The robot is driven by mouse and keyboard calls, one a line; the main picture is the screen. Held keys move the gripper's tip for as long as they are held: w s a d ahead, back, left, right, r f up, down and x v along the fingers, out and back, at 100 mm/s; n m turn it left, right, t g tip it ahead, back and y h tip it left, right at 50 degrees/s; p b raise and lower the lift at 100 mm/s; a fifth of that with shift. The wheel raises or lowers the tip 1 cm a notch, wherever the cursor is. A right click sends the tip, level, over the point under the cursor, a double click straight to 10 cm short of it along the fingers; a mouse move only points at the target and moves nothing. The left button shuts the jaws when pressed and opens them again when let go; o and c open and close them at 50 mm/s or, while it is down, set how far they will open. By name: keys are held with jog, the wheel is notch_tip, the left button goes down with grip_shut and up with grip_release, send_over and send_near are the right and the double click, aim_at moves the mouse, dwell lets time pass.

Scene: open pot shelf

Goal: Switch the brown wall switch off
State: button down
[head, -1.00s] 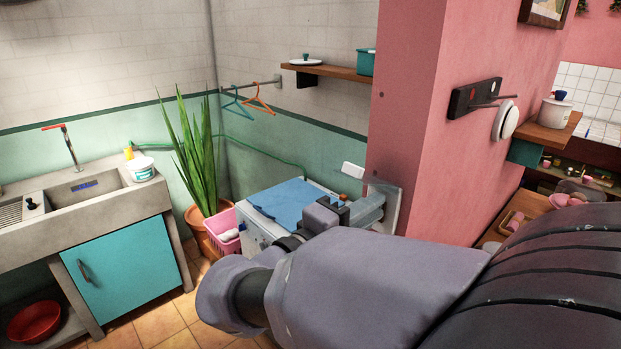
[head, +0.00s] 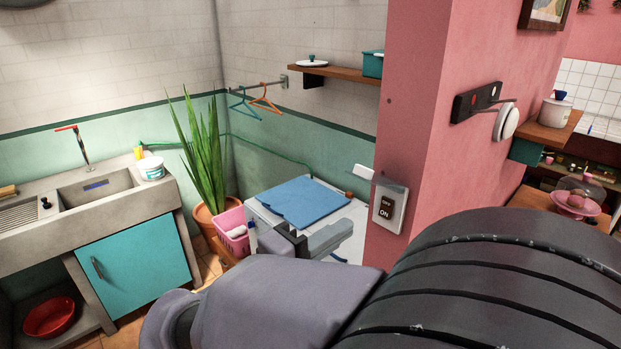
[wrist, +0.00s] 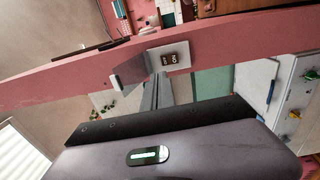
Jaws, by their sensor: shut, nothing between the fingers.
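The brown wall switch (head: 386,209) sits in a pale plate (head: 401,200) low on the pink pillar. OFF shows on its upper part and ON on its lower part. I cannot tell for sure which side is pressed in. The switch also shows in the wrist view (wrist: 168,59), just beyond the fingertips. My gripper (head: 346,228) is shut and empty. In the head view it is left of the switch and a little lower, apart from it. In the wrist view its fingers (wrist: 161,78) point toward the plate's lower left, with a gap that is hard to judge.
A white-topped unit with a blue board (head: 303,203) stands behind my gripper. A pink basket (head: 233,234) and a potted plant (head: 203,150) are left of it. A black rack (head: 477,101) sticks out from the pillar, above right of the switch. A wooden shelf (head: 335,73) is higher up.

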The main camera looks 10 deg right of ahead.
jog(key=v, duration=0.3)
jog(key=shift+s+a+r, duration=0.15)
jog(key=shift+s+a, duration=0.1)
jog(key=shift+s, duration=0.05)
jog(key=s+d+f+m+g+y, duration=0.45)
jog(key=s+d+f+g, duration=0.5)
jog(key=d, duration=0.35)
jog(key=s+a+f+m+y+b, duration=0.1)
jog(key=s+a+f+m+y, duration=0.35)
jog(key=s+y, duration=0.3)
jog(key=w+a+r+m+t+y, duration=0.2)
jog(key=a+t+y, duration=0.2)
jog(key=a, duration=0.1)
jog(key=shift+w+m+t+y, duration=0.3)
jog(key=shift+t+y, duration=0.05)
jog(key=shift+y, duration=0.05)
